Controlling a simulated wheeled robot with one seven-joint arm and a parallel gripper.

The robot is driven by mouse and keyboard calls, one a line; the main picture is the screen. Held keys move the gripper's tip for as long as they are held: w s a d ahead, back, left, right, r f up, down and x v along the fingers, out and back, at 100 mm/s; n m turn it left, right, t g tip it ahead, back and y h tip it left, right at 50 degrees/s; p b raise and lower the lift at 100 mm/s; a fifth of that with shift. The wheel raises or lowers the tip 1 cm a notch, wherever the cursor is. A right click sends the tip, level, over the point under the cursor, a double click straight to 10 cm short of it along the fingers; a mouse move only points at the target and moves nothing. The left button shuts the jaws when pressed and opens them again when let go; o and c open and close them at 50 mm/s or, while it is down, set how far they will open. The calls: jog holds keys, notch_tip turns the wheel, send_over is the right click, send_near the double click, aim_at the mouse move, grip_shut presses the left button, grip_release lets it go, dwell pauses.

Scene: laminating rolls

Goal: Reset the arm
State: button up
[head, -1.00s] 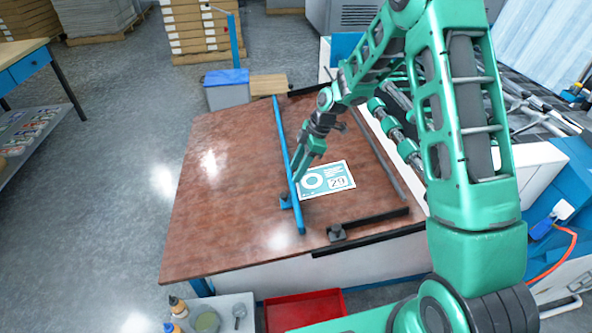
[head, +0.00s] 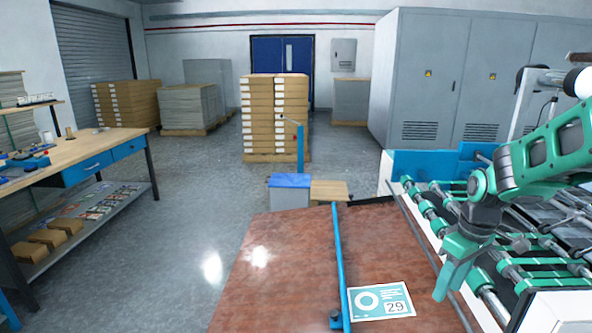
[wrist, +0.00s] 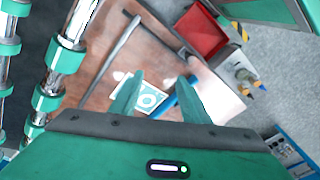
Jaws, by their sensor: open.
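My green gripper (head: 448,283) hangs at the right in the head view, above the right side of the brown table by the roller machine. In the wrist view its two fingers (wrist: 160,95) are spread apart with nothing between them. Beyond them lies a white and teal printed sheet marked 29 (head: 381,301), flat on the brown table (head: 270,260). The sheet also shows in the wrist view (wrist: 152,98). A blue bar (head: 340,262) runs along the table at the sheet's left edge.
The roller machine (head: 425,212) with green rollers borders the table on the right. A blue-topped bin (head: 289,192) and stacked boxes (head: 272,115) stand beyond the table. A workbench (head: 85,150) is at the left. A red tray (wrist: 202,32) shows in the wrist view. Open floor lies left of the table.

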jog(key=s+d+r+m, duration=0.2)
jog(key=s+m, duration=0.4)
jog(key=s, duration=0.6)
jog(key=s+d+r+m, duration=0.2)
jog(key=s+m, duration=0.4)
jog(key=s, duration=0.6)
jog(key=shift+d+r+g+h, duration=0.3)
jog(key=shift+d+r, duration=0.05)
jog(key=shift+d, duration=0.35)
jog(key=shift+w, duration=0.1)
jog(key=shift+w+f, duration=0.25)
jog(key=shift+w, duration=0.35)
